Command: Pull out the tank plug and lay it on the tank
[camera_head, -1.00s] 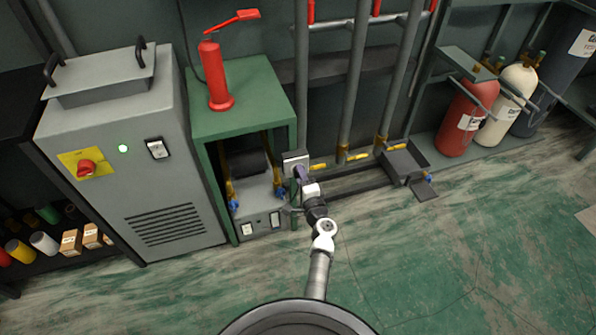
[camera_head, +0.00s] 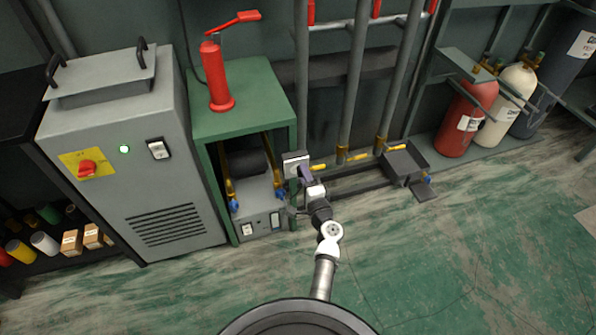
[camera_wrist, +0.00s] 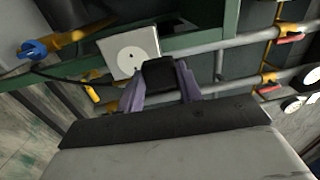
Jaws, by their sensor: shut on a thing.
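The black plug (camera_wrist: 159,73) is held between the purple fingers of my gripper (camera_wrist: 163,82) in the wrist view. My gripper is shut on it. In the head view my gripper (camera_head: 304,173) is close to this socket plate (camera_head: 295,158) on the green stand's right leg; the plug is too small to tell there. A grey unit with a dark cylinder (camera_head: 246,162) under the stand may be the tank.
The green stand (camera_head: 262,90) carries a red hand pump (camera_head: 216,75). A grey cabinet (camera_head: 160,180) stands left. Pipes with yellow fittings (camera_head: 341,155) rise right of the socket. A blue-handled valve (camera_wrist: 33,48) is left in the wrist view. Green floor at right is clear.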

